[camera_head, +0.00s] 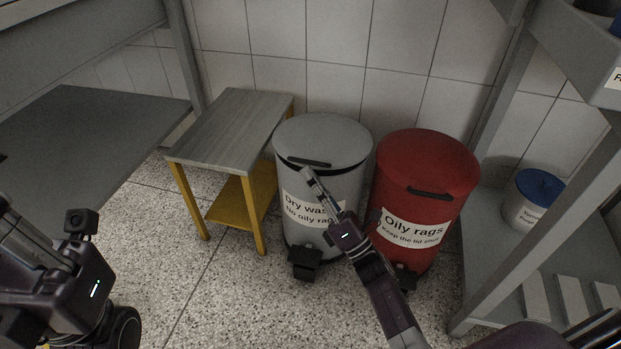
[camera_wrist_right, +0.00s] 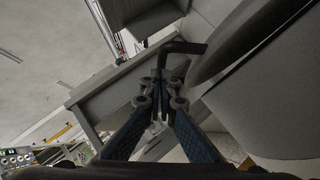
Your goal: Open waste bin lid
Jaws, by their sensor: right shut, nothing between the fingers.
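The grey waste bin (camera_head: 347,185) stands upright, its label reading "Dry waste". Its lid (camera_head: 325,137) lies nearly level, with a dark handle (camera_head: 309,162) at the front. A dark line runs under the rim; I cannot tell if the lid is slightly raised. My right gripper (camera_head: 307,173) is shut and empty, its tips just below the handle in the head view. In the right wrist view the handle (camera_wrist_right: 185,48) is just beyond the tips; contact is unclear. My left arm shows at lower left, but I cannot make out its fingers.
A red bin (camera_head: 430,165) labelled "Oily rags" stands close on the right, its lid down. A small grey-topped table (camera_head: 232,120) with yellow legs stands on the left. Shelving at right holds a blue-lidded tub (camera_head: 540,185). The front floor (camera_head: 220,300) is clear.

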